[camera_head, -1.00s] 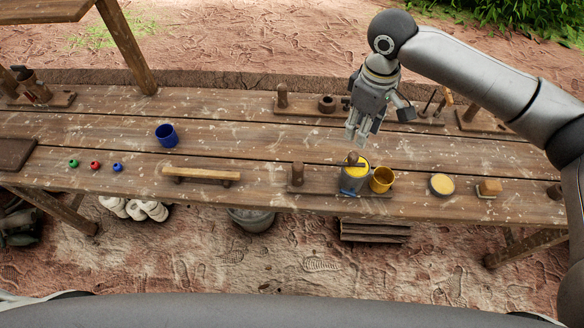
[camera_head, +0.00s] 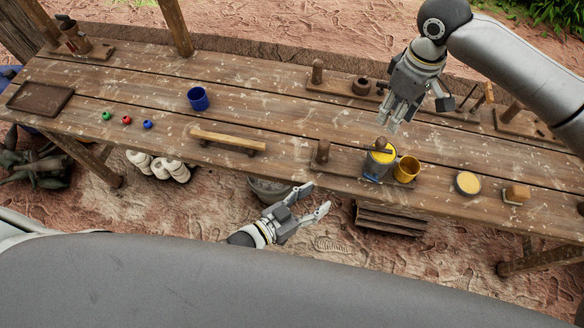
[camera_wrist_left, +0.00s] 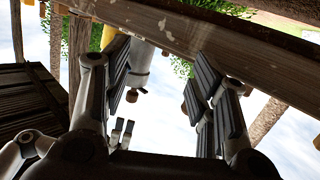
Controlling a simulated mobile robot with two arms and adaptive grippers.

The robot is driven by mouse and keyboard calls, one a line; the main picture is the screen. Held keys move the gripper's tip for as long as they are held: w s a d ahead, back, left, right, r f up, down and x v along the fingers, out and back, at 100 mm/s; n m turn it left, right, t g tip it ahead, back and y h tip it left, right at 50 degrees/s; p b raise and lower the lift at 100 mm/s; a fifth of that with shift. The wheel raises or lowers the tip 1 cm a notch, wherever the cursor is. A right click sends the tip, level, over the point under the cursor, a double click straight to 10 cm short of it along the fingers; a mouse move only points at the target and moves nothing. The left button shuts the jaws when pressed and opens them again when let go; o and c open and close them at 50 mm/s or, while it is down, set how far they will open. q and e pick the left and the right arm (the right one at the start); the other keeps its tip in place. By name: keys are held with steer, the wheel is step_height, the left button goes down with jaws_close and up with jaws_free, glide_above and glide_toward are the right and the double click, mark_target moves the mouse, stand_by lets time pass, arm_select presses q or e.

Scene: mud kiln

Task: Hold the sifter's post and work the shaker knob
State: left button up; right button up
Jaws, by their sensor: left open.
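The sifter stands at the table's front edge: a brown post (camera_head: 322,152) at its left end and a grey container (camera_head: 374,172) with yellow powder at its right. A brown shaker knob (camera_head: 382,143) tops the container. My left gripper (camera_head: 318,198) is open and empty, in front of and below the table edge, close to the post but apart from it. In the left wrist view the container (camera_wrist_left: 140,68) and knob (camera_wrist_left: 131,96) appear upside down between the open fingers. My right gripper (camera_head: 391,124) hangs just above and behind the knob, fingertips apart, holding nothing.
A yellow mug (camera_head: 407,169) stands right beside the container. A dish of yellow powder (camera_head: 467,184) and a wooden-backed block (camera_head: 516,194) lie further right. A wooden bar (camera_head: 228,141) and a blue cup (camera_head: 198,98) are to the left. The table edge (camera_wrist_left: 220,45) crosses the wrist view.

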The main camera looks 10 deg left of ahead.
arm_select(q)
steer(key=t, duration=0.2)
glide_toward(319, 150)
steer(key=shift+h, duration=0.3)
steer(key=x, duration=1.1)
steer(key=shift+w+d, duration=0.1)
steer(key=shift+w, duration=0.1)
jaws_close()
